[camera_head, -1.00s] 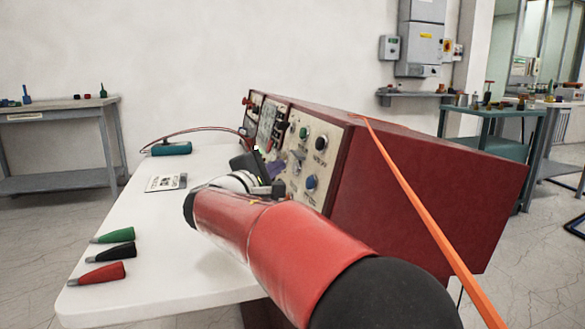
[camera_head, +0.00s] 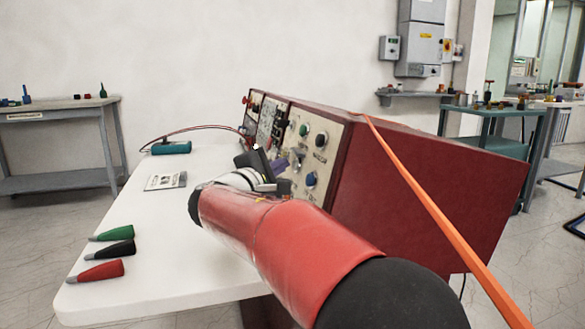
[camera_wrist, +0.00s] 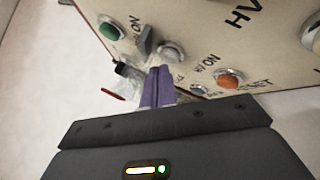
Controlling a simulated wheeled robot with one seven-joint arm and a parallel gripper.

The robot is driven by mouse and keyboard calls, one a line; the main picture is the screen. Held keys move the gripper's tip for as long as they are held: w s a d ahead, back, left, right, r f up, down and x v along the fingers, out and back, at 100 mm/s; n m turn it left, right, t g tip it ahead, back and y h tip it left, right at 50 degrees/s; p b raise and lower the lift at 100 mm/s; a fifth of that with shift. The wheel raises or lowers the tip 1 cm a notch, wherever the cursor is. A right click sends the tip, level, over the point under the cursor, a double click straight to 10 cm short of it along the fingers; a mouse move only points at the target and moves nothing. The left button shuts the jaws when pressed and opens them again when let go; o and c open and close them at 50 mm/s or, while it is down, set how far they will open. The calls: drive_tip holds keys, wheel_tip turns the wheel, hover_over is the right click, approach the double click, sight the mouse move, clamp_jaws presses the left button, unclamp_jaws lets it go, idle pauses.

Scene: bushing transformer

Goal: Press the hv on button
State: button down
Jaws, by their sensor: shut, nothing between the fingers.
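The sloped control panel (camera_wrist: 205,30) carries the buttons. In the wrist view a lettering "HV ON" sits between a grey round button (camera_wrist: 171,51) and an orange button (camera_wrist: 229,79); I cannot tell for certain which one it labels. My gripper (camera_wrist: 159,69) has purple fingers closed together, with nothing between them. Their tips overlap the lower left edge of the grey button in the wrist view; contact cannot be told. In the head view my gripper (camera_head: 281,165) is in front of the panel, left of a blue button (camera_head: 311,180), and partly hides the lower panel.
A green button (camera_wrist: 109,31) and a grey lever (camera_wrist: 146,42) sit beside the grey button. The red cabinet (camera_head: 430,190) stands on a white table (camera_head: 150,260) with several loose coloured plugs at left. An orange strap (camera_head: 430,205) runs down the cabinet's right side.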

drive_tip(key=shift+w+d+f+b, duration=0.1)
drive_tip(key=shift+d+b, duration=0.2)
drive_tip(key=shift+d, duration=0.2)
idle(0.9)
drive_tip(key=shift+a, duration=0.15)
drive_tip(key=shift+s+a+r, duration=0.2)
drive_tip(key=shift+a, duration=0.5)
drive_tip(key=shift+a, duration=0.1)
drive_tip(key=a, duration=0.1)
drive_tip(key=a+p, duration=0.1)
drive_tip(key=a, duration=0.1)
drive_tip(key=s+a+r+p, duration=0.1)
drive_tip(key=shift+a+r, duration=0.1)
drive_tip(key=shift+a, duration=0.2)
idle(0.7)
